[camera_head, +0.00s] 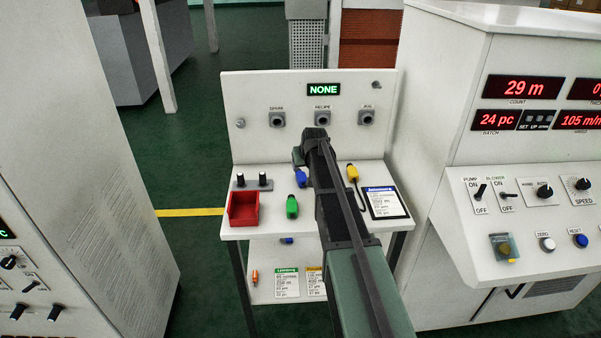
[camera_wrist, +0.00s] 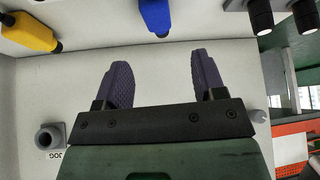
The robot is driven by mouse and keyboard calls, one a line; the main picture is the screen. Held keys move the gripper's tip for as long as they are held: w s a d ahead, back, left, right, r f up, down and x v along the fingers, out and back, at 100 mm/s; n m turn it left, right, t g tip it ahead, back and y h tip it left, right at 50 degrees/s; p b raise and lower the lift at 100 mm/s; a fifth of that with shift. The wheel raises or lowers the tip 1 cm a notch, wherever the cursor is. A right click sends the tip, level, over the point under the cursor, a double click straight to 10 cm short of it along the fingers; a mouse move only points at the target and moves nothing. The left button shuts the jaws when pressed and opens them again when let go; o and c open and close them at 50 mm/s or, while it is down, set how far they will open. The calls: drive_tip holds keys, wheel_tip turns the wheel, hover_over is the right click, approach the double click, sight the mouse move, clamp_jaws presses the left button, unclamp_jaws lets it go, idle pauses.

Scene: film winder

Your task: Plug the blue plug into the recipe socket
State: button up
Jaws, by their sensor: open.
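The blue plug (camera_head: 301,178) lies on the desk just left of my arm, partly hidden by it. In the wrist view the blue plug (camera_wrist: 155,14) shows at the top edge, beyond the fingertips and roughly between them. My gripper (camera_wrist: 160,66) is open and empty, its two purple fingers apart and not touching the plug. In the head view my gripper (camera_head: 304,154) is near the foot of the upright panel. The recipe socket (camera_head: 322,117) is the middle one of three on the panel and looks empty. It is not visible in the wrist view.
A green plug (camera_head: 292,206) and a yellow plug (camera_head: 353,174) lie either side of my arm. Spare (camera_head: 278,119) and jog (camera_head: 366,117) sockets flank the recipe socket. The display (camera_head: 323,90) reads NONE. A red bin (camera_head: 243,208), black knobs (camera_head: 263,180) and a card (camera_head: 384,203) crowd the desk.

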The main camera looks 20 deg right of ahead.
drive_tip(key=s+a+f+n+g+y, duration=0.1)
drive_tip(key=s+a+f+g, duration=0.1)
drive_tip(key=s+a, duration=1.4)
drive_tip(key=shift+s+g, duration=0.7)
drive_tip(key=shift+s, duration=0.45)
drive_tip(key=shift+o, duration=0.3)
drive_tip(key=s+a+g, duration=0.1)
drive_tip(key=s+a, duration=0.2)
drive_tip(key=s, duration=0.4)
drive_tip(key=s+a+n+g, duration=0.1)
drive_tip(key=s+a+g, duration=0.1)
drive_tip(key=s+a, duration=0.2)
drive_tip(key=s, duration=0.3)
drive_tip(key=shift+s+f, duration=0.3)
drive_tip(key=shift+f, duration=0.05)
drive_tip(key=shift+w, duration=0.15)
drive_tip(key=shift+r, duration=0.1)
